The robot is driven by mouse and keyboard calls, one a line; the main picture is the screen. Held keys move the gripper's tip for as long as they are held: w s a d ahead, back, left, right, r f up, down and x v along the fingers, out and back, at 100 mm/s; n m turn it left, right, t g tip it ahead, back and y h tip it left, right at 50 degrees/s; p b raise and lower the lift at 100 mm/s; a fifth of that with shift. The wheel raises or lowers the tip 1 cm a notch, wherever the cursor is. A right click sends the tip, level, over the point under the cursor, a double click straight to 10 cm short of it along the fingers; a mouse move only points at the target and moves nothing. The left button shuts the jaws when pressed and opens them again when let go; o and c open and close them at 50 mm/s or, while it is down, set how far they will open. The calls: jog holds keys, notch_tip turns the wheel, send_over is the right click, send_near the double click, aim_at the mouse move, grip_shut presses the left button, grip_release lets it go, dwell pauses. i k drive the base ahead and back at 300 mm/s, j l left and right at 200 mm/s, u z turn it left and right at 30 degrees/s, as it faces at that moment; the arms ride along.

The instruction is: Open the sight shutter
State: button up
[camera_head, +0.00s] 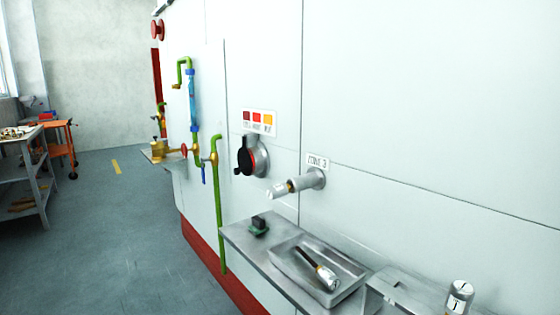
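The sight shutter appears to be the dark round cover (245,158) on a grey round port (262,157) on the white wall, left of centre in the head view. A black tab stands up at its top and a small dark knob shows at its lower left. A thin red edge shows between cover and port. The cover sits over the port's face, seen at an angle, so I cannot see any opening behind it. My gripper is not in view.
A metal fitting (301,183) sticks out beside the port, under a "ZONE 3" label (317,161). A shelf (240,233) below bears a small dark block (258,223) and a tray (344,264) with a tool. Green pipes (218,210) run left. Floor (110,230) at left is clear.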

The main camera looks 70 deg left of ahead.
aim_at(245, 161)
jog(key=u, duration=1.95)
jog(key=i+j, duration=0.65)
jog(key=i+j+u, duration=0.1)
jog(key=i+j, duration=1.1)
jog(key=i, duration=0.2)
jog(key=k+j+u, duration=0.05)
